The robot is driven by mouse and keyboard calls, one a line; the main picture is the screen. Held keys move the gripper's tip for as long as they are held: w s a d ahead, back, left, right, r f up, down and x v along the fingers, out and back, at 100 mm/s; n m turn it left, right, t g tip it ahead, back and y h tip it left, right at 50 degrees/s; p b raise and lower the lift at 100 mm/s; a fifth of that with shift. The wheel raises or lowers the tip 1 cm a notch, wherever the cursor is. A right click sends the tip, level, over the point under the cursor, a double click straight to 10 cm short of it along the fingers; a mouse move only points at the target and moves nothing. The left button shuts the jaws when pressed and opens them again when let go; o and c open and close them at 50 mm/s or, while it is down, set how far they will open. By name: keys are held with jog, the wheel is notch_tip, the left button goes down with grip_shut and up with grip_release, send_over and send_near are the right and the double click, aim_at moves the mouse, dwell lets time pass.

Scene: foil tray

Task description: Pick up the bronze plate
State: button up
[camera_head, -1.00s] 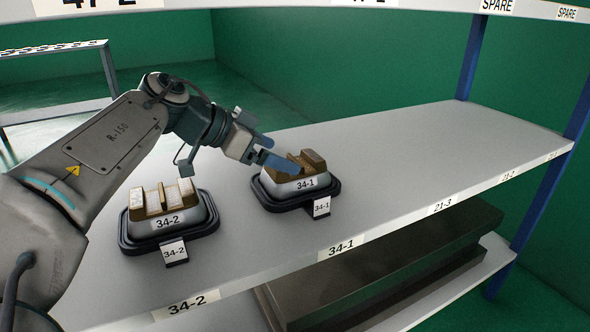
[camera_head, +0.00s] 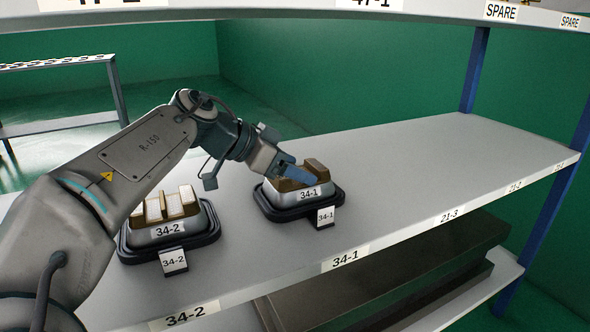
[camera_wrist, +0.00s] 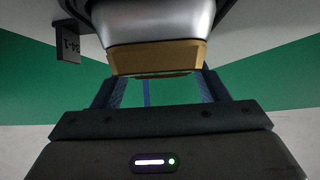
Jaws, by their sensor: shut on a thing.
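My gripper (camera_head: 298,174) reaches over the silver foil tray labelled 34-1 (camera_head: 309,195), its blue fingers down at the bronze pieces on top. The bronze plate (camera_head: 289,184) is partly hidden behind the fingers in the head view. In the wrist view a bronze piece (camera_wrist: 157,58) lies in front of the silver tray body (camera_wrist: 155,22), and the fingers (camera_wrist: 165,92) stand apart at its two ends. The jaws are shut on it. The exact contact is hard to see. Another bronze piece (camera_head: 316,168) stands upright at the right of the tray.
The tray sits in a black holder (camera_head: 262,203) on a grey shelf (camera_head: 430,160). A second silver tray, 34-2 (camera_head: 170,231), with bronze and whitish pieces stands to the left, close to my arm. The shelf is clear to the right. Another shelf edge (camera_head: 300,18) runs overhead.

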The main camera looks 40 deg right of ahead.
notch_tip(320, 180, up, 4)
jog(key=shift+f+p, duration=0.15)
jog(key=shift+p, duration=0.9)
jog(key=s+a+p, duration=0.3)
jog(key=s+a, duration=0.1)
jog(key=s, duration=1.3)
jog(key=shift+s+a, duration=0.15)
jog(key=shift+s, duration=0.1)
